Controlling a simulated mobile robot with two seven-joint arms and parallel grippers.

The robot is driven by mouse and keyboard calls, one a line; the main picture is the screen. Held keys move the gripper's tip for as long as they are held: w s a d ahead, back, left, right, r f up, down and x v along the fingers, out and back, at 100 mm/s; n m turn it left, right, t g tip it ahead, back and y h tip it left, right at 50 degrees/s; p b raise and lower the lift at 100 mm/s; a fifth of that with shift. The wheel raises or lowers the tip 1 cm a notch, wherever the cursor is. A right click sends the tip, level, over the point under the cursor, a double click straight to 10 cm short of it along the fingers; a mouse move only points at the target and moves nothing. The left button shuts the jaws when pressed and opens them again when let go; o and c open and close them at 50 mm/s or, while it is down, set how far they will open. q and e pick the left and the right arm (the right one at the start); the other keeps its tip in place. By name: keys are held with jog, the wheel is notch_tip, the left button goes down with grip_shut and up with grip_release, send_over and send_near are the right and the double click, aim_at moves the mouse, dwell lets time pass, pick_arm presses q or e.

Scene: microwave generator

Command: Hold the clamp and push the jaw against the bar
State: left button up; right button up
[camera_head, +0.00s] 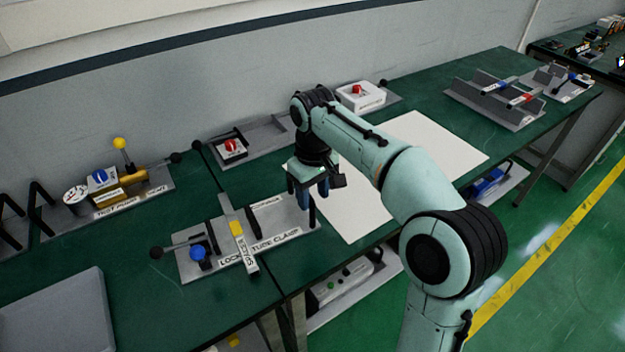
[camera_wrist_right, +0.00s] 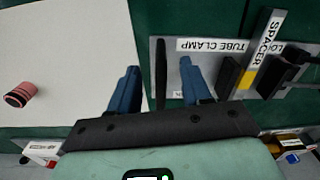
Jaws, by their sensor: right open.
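The tube clamp (camera_head: 276,242) is a grey plate with white labels on the near table edge. A bar marked SPACER (camera_head: 246,256), with a yellow part, lies across it; it also shows in the right wrist view (camera_wrist_right: 267,42). Dark blocks flank the bar; the one on the gripper's side (camera_wrist_right: 228,76) appears close to it. I cannot tell which block is the jaw. My right gripper (camera_head: 302,199) is open over the plate's right end. In the wrist view, a dark upright rod (camera_wrist_right: 161,65) shows between its blue fingers (camera_wrist_right: 158,88), with no visible contact. My left gripper is not in view.
A blue knob (camera_head: 197,252) with a black lever is at the clamp's left end. A white sheet (camera_head: 420,150) lies right of the clamp. A red cylinder (camera_wrist_right: 19,95) shows on it in the wrist view. Button and valve fixtures line the back (camera_head: 120,190).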

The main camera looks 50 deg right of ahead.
aim_at(312, 206)
notch_tip(312, 206, down, 6)
jog(key=shift+b, duration=0.5)
grip_shut()
jog(key=shift+a+f, duration=0.1)
jog(key=shift+a, duration=0.1)
dwell(0.4)
